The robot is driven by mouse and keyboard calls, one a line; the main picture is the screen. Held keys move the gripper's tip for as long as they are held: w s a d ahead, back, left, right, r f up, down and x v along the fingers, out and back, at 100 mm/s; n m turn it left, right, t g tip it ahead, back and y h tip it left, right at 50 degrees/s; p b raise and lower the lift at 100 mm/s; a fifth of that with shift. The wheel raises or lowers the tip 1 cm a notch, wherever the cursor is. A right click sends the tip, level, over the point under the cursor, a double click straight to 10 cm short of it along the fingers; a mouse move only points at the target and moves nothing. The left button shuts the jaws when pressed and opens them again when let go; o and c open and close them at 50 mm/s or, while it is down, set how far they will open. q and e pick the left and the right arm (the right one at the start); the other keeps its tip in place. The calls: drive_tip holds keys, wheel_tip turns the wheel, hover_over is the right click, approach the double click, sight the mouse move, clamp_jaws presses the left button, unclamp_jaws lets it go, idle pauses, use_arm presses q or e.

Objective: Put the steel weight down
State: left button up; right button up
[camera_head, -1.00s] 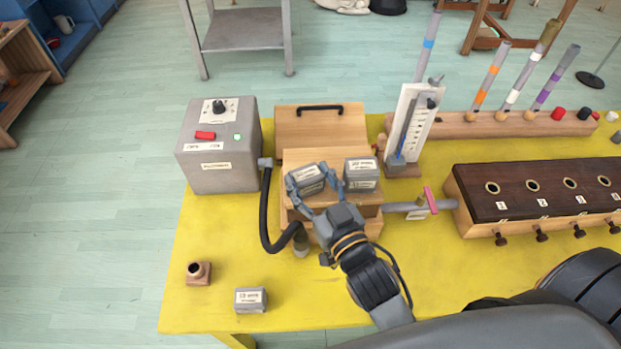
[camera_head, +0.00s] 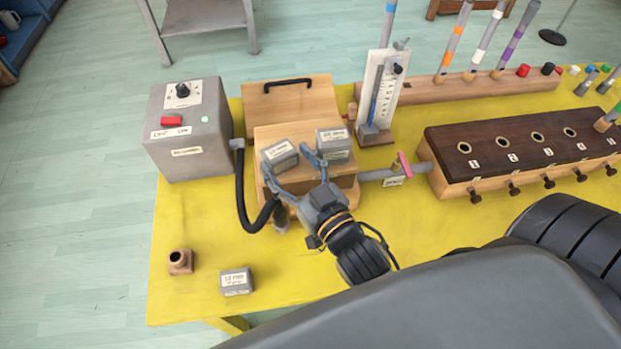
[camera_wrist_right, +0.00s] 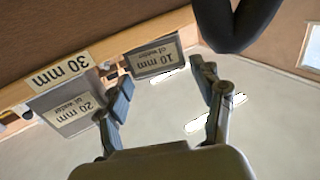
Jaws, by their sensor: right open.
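My right gripper (camera_head: 286,162) is open at the near side of a grey steel weight (camera_head: 280,154) on the wooden box (camera_head: 338,182). In the wrist view, a weight labelled 10 mm (camera_wrist_right: 153,60) lies ahead of the open fingers (camera_wrist_right: 165,85), with clear space between them and it. Grey steel with a second label (camera_head: 335,145) sits on the box to the right; a 20 mm label (camera_wrist_right: 70,115) shows in the wrist view. Another grey weight (camera_head: 236,283) rests on the yellow table in front. My left gripper is not in view.
A grey control box (camera_head: 188,140) with a black hose (camera_head: 241,195) stands left of the wooden box. A gauge (camera_head: 381,95) stands behind right. A dark-topped pipe chest (camera_head: 520,150) is at right. A small wooden socket (camera_head: 181,262) is front left.

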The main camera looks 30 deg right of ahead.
drive_tip(key=s+d+b, duration=0.1)
drive_tip(key=s+b, duration=0.1)
drive_tip(key=s, duration=0.7)
drive_tip(key=shift+s, duration=0.4)
